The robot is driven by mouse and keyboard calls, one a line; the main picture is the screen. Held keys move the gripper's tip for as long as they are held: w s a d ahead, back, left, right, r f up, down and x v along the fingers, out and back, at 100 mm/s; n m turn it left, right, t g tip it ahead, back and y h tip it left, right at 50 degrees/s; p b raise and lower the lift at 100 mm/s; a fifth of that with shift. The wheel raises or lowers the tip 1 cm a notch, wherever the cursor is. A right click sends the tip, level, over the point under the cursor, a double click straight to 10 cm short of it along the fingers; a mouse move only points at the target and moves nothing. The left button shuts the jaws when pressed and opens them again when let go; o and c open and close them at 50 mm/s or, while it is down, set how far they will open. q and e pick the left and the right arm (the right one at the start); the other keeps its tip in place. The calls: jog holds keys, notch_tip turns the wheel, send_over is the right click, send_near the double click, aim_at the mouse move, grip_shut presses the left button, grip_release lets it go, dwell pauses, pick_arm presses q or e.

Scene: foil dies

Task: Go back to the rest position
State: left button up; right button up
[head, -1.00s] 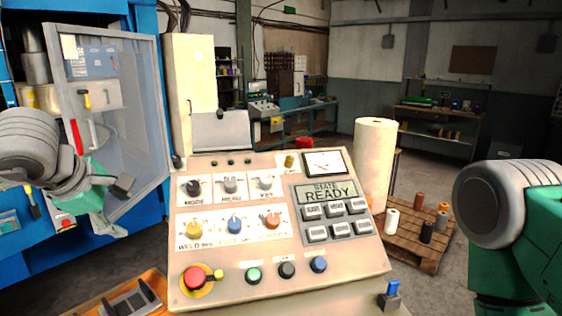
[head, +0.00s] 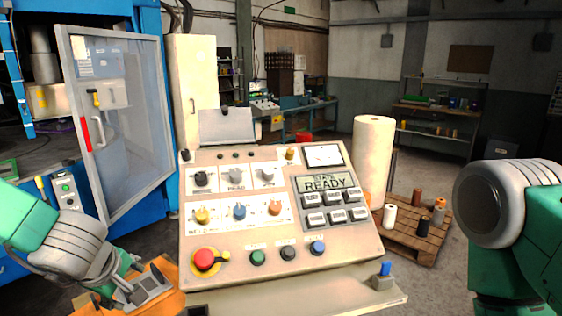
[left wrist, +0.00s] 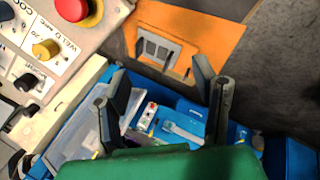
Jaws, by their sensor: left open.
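My left gripper (head: 135,288) is low at the left of the control console (head: 285,215) in the head view, in front of an orange surface (head: 168,272). In the left wrist view my left gripper (left wrist: 163,85) has its two fingers spread with nothing between them. A grey slotted piece (left wrist: 160,48) lies on the orange surface beyond the fingers. My right arm shows at the right edge of the head view, but its gripper is out of the picture.
A blue machine with a clear door (head: 118,125) swung open stands at the left. A white roll (head: 373,160) and a pallet (head: 410,238) with spools stand to the right.

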pick_arm(q)
jog(key=s+d+f+m+g, duration=0.1)
jog(key=s+f+m+g, duration=0.1)
jog(key=s+f+m, duration=1.05)
jog(key=s+f+m+g+h, duration=0.1)
jog(key=s+f+g, duration=0.1)
jog(key=s+f, duration=0.5)
jog(key=s+f+m+g, duration=0.15)
jog(key=s+f, duration=0.25)
jog(key=s, duration=0.5)
notch_tip(320, 180, down, 17)
jog(key=s+d+b, duration=0.1)
jog(key=b, duration=1.5)
jog(key=shift+m, duration=0.4)
jog(key=shift+r, duration=0.2)
jog(key=shift+w, duration=0.1)
